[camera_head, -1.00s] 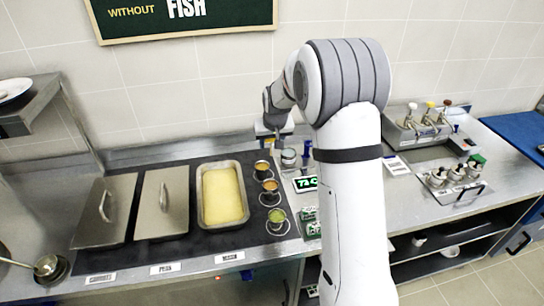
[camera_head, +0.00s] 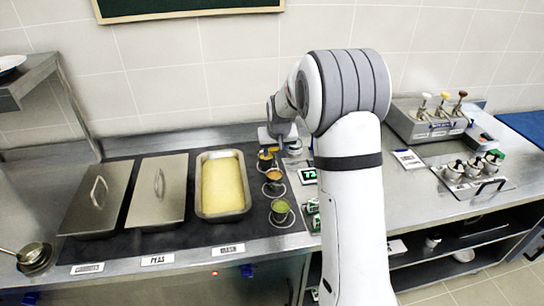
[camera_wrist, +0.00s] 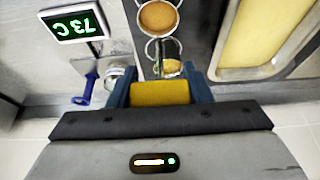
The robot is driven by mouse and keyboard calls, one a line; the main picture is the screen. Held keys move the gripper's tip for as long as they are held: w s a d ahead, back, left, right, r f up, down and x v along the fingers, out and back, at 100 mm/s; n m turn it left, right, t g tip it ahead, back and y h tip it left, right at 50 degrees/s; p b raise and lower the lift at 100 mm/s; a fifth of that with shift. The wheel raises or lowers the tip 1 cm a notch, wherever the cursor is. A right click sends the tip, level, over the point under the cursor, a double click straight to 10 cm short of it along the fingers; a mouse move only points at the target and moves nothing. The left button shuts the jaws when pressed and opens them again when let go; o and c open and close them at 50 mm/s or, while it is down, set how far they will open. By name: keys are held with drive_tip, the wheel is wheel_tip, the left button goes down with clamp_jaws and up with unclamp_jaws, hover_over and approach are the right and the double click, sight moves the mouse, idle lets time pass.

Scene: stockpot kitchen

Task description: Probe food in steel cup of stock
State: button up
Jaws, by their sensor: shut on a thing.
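My gripper (camera_wrist: 160,92) is shut on a yellow probe handle (camera_wrist: 160,94) between its blue fingers. In the head view my gripper (camera_head: 268,143) is over the farthest of three steel cups (camera_head: 266,163), partly hiding it. This cup also shows just beyond the handle in the wrist view (camera_wrist: 172,67). A thin rod runs by it; whether its tip is in the food is unclear. A middle cup (camera_head: 274,178) holds orange-brown food and a near cup (camera_head: 280,210) holds green food. I cannot tell which cup is the stock. A green display (camera_wrist: 72,25) reads 73 C.
A tray of yellow food (camera_head: 222,187) and two lidded pans (camera_head: 157,193) stand left of the cups. A blue-handled tool (camera_wrist: 88,88) stands beside a metal container (camera_wrist: 115,75). Pump dispensers (camera_head: 427,118) are at the right.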

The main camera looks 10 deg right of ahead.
drive_tip(key=shift+f+b, duration=2.5)
drive_tip(key=shift+f, duration=1.35)
idle(1.7)
idle(0.5)
drive_tip(key=shift+r+p, duration=2.45)
drive_tip(key=shift+r, duration=2.05)
